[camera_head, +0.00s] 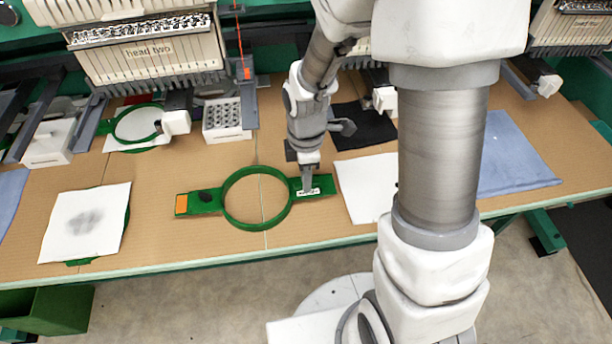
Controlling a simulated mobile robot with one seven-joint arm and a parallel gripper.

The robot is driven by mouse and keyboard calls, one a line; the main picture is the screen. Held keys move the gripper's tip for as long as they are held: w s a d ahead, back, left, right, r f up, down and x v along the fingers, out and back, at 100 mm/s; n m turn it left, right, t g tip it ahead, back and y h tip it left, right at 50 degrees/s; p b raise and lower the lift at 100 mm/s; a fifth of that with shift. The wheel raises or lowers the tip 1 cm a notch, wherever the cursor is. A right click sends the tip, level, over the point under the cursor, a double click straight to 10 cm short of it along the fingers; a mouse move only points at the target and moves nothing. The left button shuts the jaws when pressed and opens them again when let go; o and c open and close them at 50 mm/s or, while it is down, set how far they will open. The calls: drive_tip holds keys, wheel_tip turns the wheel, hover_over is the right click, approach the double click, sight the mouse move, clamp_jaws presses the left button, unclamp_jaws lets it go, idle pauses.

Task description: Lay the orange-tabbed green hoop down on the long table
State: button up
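The green hoop (229,206) is a round ring with a flat arm on each side. Its left arm carries an orange tab (181,204) and a black knob; its right arm carries a small white label. The hoop looks level, at or just above the long table (150,240); I cannot tell whether it touches. My gripper (306,186) points down at the hoop's right arm, beside the label, and its fingertips meet that arm. The fingers overlap from this side, so any gap between them is hidden.
A white cloth on a hoop (85,223) lies to the left, and a white sheet (365,188) lies close to the right. Embroidery machine heads (150,50), a white bobbin tray (226,119) and another green hoop (138,123) stand behind. The table's front edge is near.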

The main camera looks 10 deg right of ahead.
drive_tip(key=o, duration=0.5)
drive_tip(key=shift+r, duration=0.1)
wheel_tip(320, 180, up, 17)
drive_tip(key=p, duration=0.3)
drive_tip(key=s+d+r+m+t, duration=0.1)
drive_tip(key=s+r+m+t, duration=0.1)
drive_tip(key=m, duration=0.4)
drive_tip(key=s+d+r+m+t+p, duration=0.1)
drive_tip(key=s+d+r+m, duration=0.1)
drive_tip(key=s+r+m, duration=0.3)
drive_tip(key=s+d+r+m+t, duration=0.2)
drive_tip(key=s+r+m, duration=0.2)
drive_tip(key=s+m, duration=0.1)
drive_tip(key=shift+s+r+m+t+p, duration=0.1)
drive_tip(key=shift+r+m+t+p, duration=0.2)
drive_tip(key=shift+m, duration=0.5)
